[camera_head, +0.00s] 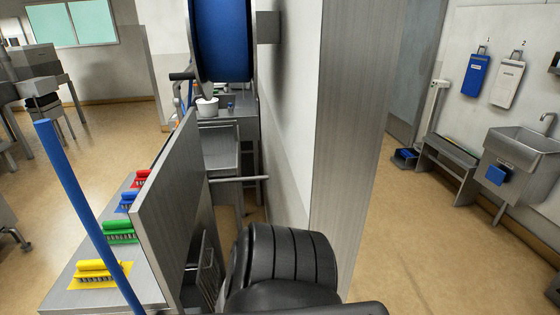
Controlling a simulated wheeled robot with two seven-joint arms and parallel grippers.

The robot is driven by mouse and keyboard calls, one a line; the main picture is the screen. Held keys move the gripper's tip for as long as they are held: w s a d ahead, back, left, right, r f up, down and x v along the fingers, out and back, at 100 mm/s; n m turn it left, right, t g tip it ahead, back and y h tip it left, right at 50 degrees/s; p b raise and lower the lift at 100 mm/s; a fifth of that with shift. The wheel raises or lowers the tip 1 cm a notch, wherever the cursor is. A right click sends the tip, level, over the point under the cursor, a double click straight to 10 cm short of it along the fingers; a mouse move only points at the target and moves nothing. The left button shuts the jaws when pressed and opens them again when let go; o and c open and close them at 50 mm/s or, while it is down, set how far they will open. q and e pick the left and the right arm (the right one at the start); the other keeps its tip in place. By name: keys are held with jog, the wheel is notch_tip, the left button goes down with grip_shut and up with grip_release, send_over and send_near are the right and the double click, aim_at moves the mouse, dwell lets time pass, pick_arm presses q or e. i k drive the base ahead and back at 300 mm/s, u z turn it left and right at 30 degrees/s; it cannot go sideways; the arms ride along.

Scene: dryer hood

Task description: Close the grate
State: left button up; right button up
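A barred metal piece (207,268), which may be the grate, shows low in the picture behind the edge of an upright steel panel (163,205). Much of it is hidden by the panel and by a black ribbed part in front. I cannot tell whether it is open or closed. Neither of my grippers shows in this view.
A steel wall end (350,140) stands right of centre. At the left, several coloured brushes lie on a steel table (75,270) behind a blue pole (85,205). A blue reel (221,38) is above. Floor is clear at right, before the sink (518,155).

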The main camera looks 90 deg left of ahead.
aim_at(214, 272)
jog(key=i, duration=0.25)
jog(key=u, duration=3.5)
jog(key=k, duration=0.45)
jog(key=u, duration=1.1)
jog(key=i, duration=1.25)
jog(key=z, duration=0.15)
